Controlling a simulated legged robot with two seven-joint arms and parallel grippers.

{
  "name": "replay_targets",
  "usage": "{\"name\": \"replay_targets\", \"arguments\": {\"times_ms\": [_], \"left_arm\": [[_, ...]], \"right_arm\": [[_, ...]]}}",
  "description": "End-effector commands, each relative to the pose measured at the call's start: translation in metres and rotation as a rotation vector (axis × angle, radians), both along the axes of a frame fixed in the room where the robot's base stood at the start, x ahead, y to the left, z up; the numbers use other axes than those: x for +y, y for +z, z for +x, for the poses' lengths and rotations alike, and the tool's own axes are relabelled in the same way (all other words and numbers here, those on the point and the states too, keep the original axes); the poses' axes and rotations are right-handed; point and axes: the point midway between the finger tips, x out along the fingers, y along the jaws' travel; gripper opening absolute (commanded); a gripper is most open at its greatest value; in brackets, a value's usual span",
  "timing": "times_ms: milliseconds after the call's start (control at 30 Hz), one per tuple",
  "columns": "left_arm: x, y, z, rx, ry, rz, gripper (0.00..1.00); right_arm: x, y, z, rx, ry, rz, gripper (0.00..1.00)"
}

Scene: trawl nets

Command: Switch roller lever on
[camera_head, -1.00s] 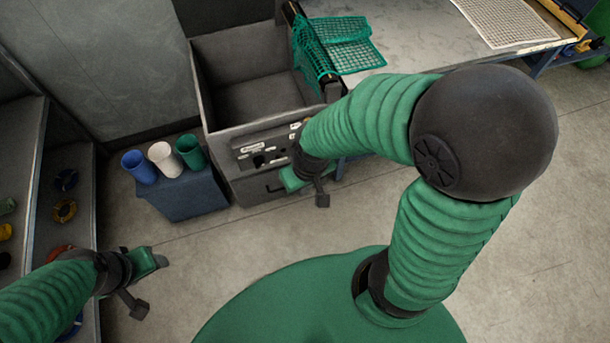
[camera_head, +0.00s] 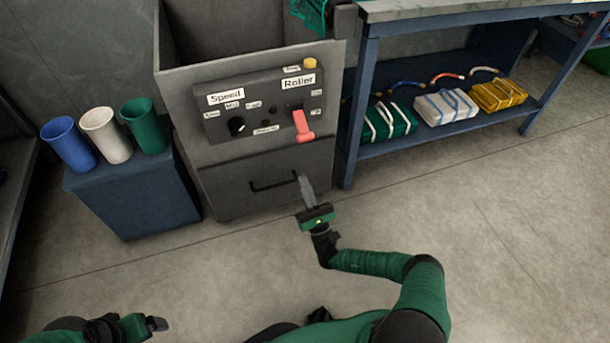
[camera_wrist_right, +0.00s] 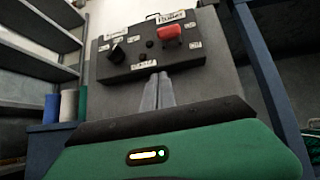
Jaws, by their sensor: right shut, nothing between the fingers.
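The roller lever is a red handle (camera_head: 302,125) under the "Roller" label on the dark control panel (camera_head: 268,95) of the grey machine. In the head view the handle hangs down and outward from its slot. It also shows in the right wrist view as a red block (camera_wrist_right: 169,36). My right gripper (camera_head: 306,184) is shut and empty, pointing up at the machine front, below the lever and apart from it. Its closed fingers also show in the right wrist view (camera_wrist_right: 158,90). My left gripper (camera_head: 155,324) is at the bottom left, far from the panel; its jaws are unclear.
A black speed knob (camera_head: 236,126) sits left of the lever, and a yellow button (camera_head: 309,64) above it. A drawer handle (camera_head: 273,184) is beside my right gripper. A blue stand (camera_head: 135,195) holds three cups. A blue-framed table (camera_head: 358,110) stands right. The floor is clear.

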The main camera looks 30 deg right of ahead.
Motion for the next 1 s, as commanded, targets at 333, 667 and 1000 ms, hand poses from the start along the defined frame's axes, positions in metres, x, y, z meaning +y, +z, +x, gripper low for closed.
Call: {"name": "replay_targets", "arguments": {"times_ms": [333, 667, 1000], "left_arm": [[0.000, -0.005, 0.001, -0.002, -0.001, 0.000, 0.87], [0.000, -0.002, 0.000, -0.002, 0.000, 0.000, 0.87], [0.000, 0.010, 0.000, 0.000, 0.000, 0.000, 0.87]], "right_arm": [[-0.019, -0.015, -0.006, -0.002, -0.080, 0.046, 0.00], [-0.023, 0.010, 0.018, -0.004, -0.074, 0.044, 0.00], [-0.034, 0.069, 0.064, -0.003, -0.074, 0.045, 0.00]]}}
